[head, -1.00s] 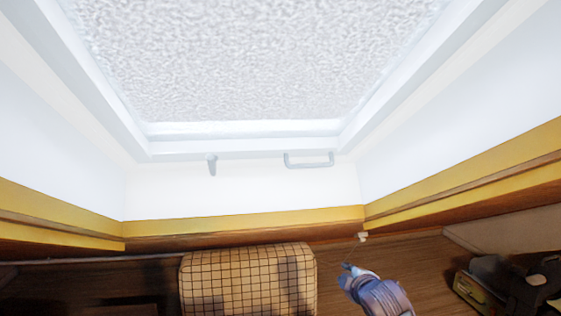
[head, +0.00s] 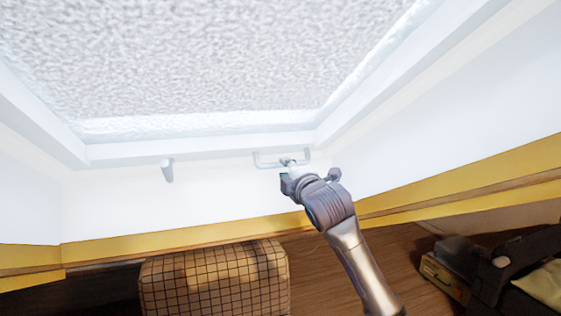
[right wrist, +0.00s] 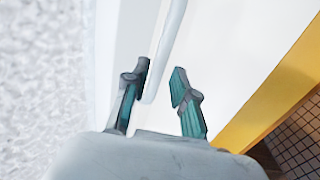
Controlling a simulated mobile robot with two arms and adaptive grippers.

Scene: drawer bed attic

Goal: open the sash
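The sash (head: 200,60) is a large pane of frosted glass in a white frame, filling the top of the head view. A grey bar handle (head: 263,164) hangs at the lower right of its frame. My right gripper (head: 289,168) is at this handle and hides part of it in the head view. In the right wrist view the two fingers (right wrist: 161,68) are apart, and the handle bar (right wrist: 173,40) runs down between them. The fingers do not visibly close on it. My left gripper is out of view.
A small grey fitting (head: 167,170) hangs from the frame left of the handle. White walls with yellow trim (head: 180,235) enclose the opening. A checked cushioned block (head: 215,285) and dark furniture (head: 500,275) stand below on the wood floor.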

